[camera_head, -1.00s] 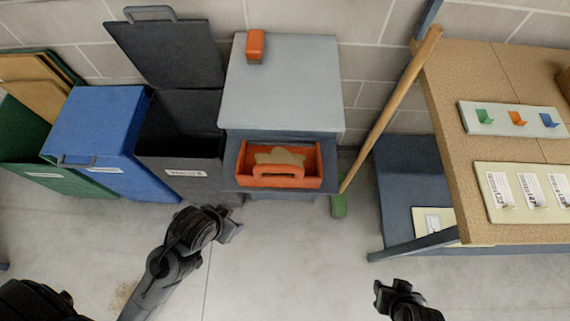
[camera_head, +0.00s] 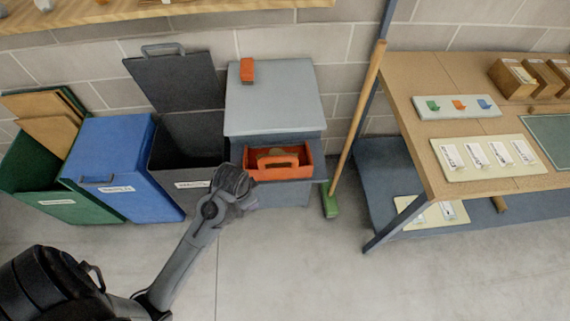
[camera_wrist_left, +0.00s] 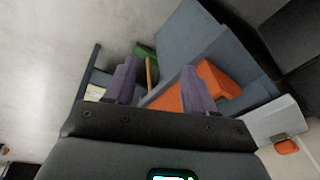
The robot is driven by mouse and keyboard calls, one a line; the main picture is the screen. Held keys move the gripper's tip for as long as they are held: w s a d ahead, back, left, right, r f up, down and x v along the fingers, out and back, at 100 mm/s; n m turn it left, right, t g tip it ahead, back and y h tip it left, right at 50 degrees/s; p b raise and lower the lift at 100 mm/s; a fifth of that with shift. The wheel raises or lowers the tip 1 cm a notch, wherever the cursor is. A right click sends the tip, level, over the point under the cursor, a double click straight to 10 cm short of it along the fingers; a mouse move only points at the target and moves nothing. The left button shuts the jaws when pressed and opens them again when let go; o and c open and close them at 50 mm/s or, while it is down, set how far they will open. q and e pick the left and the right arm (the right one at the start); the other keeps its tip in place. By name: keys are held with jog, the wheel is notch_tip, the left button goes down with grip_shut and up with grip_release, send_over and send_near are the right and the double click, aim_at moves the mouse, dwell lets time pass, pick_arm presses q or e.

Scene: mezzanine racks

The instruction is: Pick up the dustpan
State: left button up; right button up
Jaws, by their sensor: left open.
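An orange open-topped tray (camera_head: 294,172) with a looped front handle, the most dustpan-like thing in view, sits in the open front of a grey cabinet (camera_head: 270,100). Something tan shows inside it. My left gripper (camera_head: 247,197) is in front of the cabinet, just left of and below the tray, apart from it in the head view. In the left wrist view my two purple-grey fingers (camera_wrist_left: 158,86) are spread apart. Orange surface (camera_wrist_left: 216,82) shows beyond and between them; I see no grip on it. My right gripper is out of view.
A dark grey bin (camera_head: 183,185) with a raised lid, a blue bin (camera_head: 115,150) and a green bin (camera_head: 35,180) stand to the left. A wooden-handled broom (camera_head: 356,118) leans right of the cabinet. A workbench (camera_head: 405,95) stands farther right. The floor in front is clear.

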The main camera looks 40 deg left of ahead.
aim_at(276, 156)
pick_arm(q)
jog(key=w+a+r+m+h+p, duration=0.4)
jog(key=w+r+m+h+p, duration=0.15)
jog(key=w+r+p, duration=0.65)
jog(key=shift+n+g, duration=0.25)
jog(key=shift+g, duration=0.15)
jog(key=shift+w+b+x, duration=0.2)
jog(key=shift+b+x, duration=0.25)
jog(key=shift+x, duration=0.85)
jog(key=shift+w+b+x, duration=0.25)
jog(key=shift+b+x, duration=0.2)
jog(key=shift+x, duration=0.85)
jog(key=shift+w+b+x, duration=0.2)
jog(key=shift+b+x, duration=0.25)
jog(key=shift+x, duration=2.75)
jog(key=shift+w+d, duration=0.1)
jog(key=shift+c, duration=0.5)
jog(key=shift+r, duration=0.1)
grip_shut()
